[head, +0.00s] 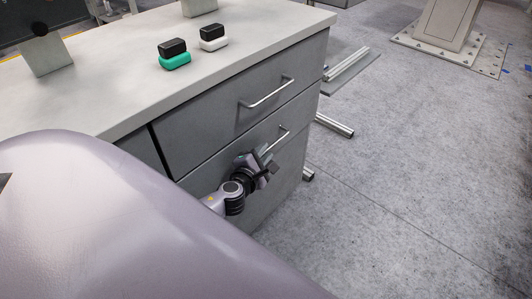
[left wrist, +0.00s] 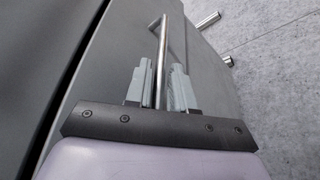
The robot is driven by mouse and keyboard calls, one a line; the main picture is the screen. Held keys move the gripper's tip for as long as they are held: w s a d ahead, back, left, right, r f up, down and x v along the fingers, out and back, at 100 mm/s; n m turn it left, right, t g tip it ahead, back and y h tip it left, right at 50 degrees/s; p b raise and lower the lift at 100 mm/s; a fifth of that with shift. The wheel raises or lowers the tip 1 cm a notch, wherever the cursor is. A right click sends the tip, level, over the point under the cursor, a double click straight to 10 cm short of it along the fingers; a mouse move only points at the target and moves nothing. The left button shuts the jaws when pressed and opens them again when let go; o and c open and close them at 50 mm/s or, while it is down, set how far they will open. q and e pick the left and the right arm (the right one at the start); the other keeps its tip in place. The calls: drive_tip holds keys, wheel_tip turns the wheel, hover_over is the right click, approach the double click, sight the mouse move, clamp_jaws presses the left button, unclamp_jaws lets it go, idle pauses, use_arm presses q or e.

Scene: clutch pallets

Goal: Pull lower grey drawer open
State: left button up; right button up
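The lower grey drawer (head: 294,149) is under the upper drawer of the grey cabinet, and its front looks flush. Its metal bar handle (head: 284,133) is partly hidden by my left gripper (head: 265,158). In the left wrist view, the handle (left wrist: 159,75) runs between the two fingers of the left gripper (left wrist: 163,72). One finger is on each side of the bar, with narrow gaps visible, so the gripper looks open around the handle. My right gripper is not in view.
The upper drawer (head: 240,105) is shut, with its own bar handle (head: 268,93). On the countertop (head: 110,85) stand a green-and-black object (head: 174,54) and a white-and-black object (head: 213,37).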

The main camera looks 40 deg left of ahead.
use_arm(q)
drive_tip(key=shift+x, duration=0.95)
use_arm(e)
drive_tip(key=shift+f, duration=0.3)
use_arm(q)
clamp_jaws()
drive_tip(key=shift+d, duration=0.1)
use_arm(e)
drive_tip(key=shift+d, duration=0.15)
